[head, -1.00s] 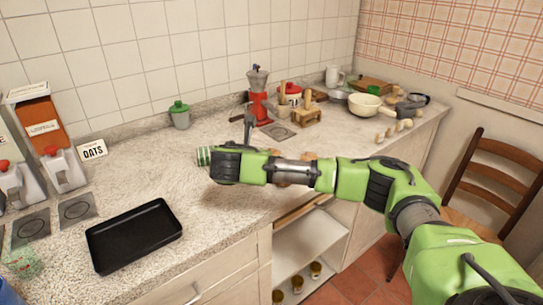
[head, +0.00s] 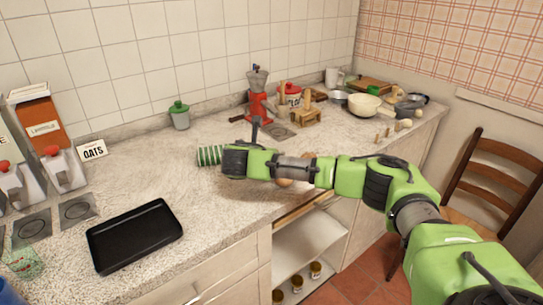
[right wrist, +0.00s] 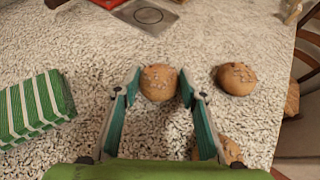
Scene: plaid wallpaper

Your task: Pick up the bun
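Several round brown buns lie on the speckled counter. In the right wrist view one bun (right wrist: 159,82) sits between the fingertips of my right gripper (right wrist: 159,76), which is open, with a finger on either side of it. A second bun (right wrist: 236,78) lies to the right, clear of the fingers. A third bun (right wrist: 230,150) is partly hidden behind the right finger. In the head view my right arm covers most of the buns and the gripper's fingers cannot be made out; part of one bun (head: 284,183) shows under the arm. My left gripper is not in view.
A green-and-white striped item (head: 209,155) lies left of the gripper. A black tray (head: 134,236) is on the counter at front left.

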